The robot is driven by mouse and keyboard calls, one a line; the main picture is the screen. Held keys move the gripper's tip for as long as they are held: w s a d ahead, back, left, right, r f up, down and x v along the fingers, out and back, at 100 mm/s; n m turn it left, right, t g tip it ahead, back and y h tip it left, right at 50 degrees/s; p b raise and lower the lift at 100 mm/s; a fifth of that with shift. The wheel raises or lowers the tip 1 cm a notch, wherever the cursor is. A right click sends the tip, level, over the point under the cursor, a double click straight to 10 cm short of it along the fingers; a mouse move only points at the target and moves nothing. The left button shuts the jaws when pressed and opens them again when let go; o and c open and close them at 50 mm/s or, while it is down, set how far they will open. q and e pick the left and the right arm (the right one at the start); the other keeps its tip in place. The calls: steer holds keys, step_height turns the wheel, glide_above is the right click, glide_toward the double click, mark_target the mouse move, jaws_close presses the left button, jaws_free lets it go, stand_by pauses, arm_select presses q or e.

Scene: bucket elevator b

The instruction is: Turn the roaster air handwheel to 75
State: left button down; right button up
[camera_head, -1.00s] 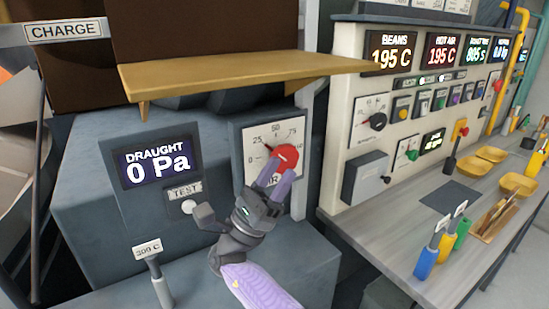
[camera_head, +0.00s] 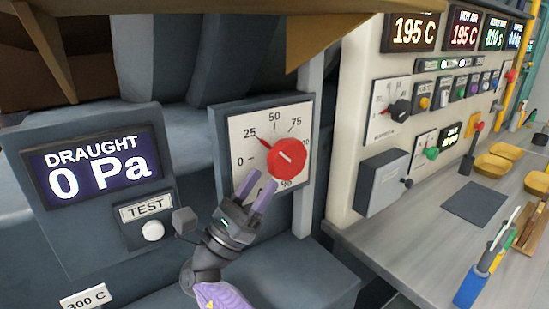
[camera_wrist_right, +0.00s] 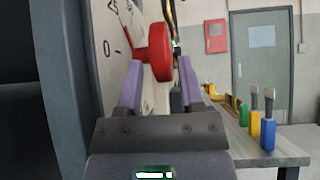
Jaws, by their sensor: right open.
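The red roaster air handwheel (camera_head: 287,158) sits on a white dial plate (camera_head: 243,130) marked 0, 25, 50, 75 and more. A red pointer on the plate lies near 25. My right gripper (camera_head: 257,184) is open and empty at the wheel's lower left, its purple fingers pointing up toward the rim. In the right wrist view, the wheel (camera_wrist_right: 155,52) stands ahead of the gap between the fingertips (camera_wrist_right: 158,68). I cannot tell whether a finger touches it. The left gripper is out of view.
A DRAUGHT display (camera_head: 95,170) reads 0 Pa, left of the dial. A white TEST button (camera_head: 153,230) is close to my right wrist. A control panel (camera_head: 360,75) and a grey workbench (camera_head: 440,225) with yellow trays (camera_head: 495,165) stand to the right.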

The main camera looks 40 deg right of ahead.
mark_target(270, 168)
steer(key=x, duration=0.5)
steer(key=shift+p, duration=0.35)
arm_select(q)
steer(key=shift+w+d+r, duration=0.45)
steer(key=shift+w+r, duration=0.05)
arm_select(e)
steer(key=shift+c, duration=0.6)
jaws_close()
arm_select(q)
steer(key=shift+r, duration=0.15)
